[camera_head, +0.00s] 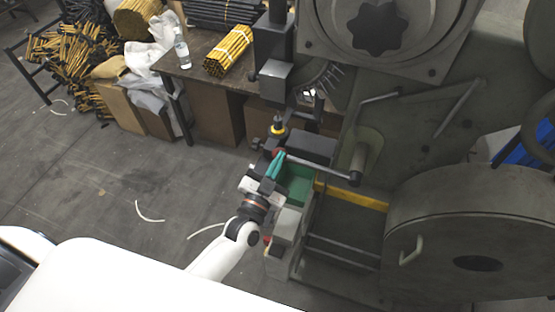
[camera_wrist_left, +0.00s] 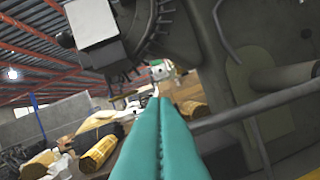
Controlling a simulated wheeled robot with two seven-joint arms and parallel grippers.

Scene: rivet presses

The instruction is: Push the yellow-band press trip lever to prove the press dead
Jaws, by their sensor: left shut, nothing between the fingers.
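The press with the yellow band (camera_head: 350,196) fills the right of the head view. The knob is hidden there. I cannot tell whether fingers and lever touch. My right gripper is not in view.
A green bin (camera_head: 299,188) sits below the lever. A large round guard (camera_head: 470,240) stands at the lower right. A table behind holds a bundle of yellow rods (camera_head: 228,52) and a bottle (camera_head: 182,50). The floor at left is mostly clear.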

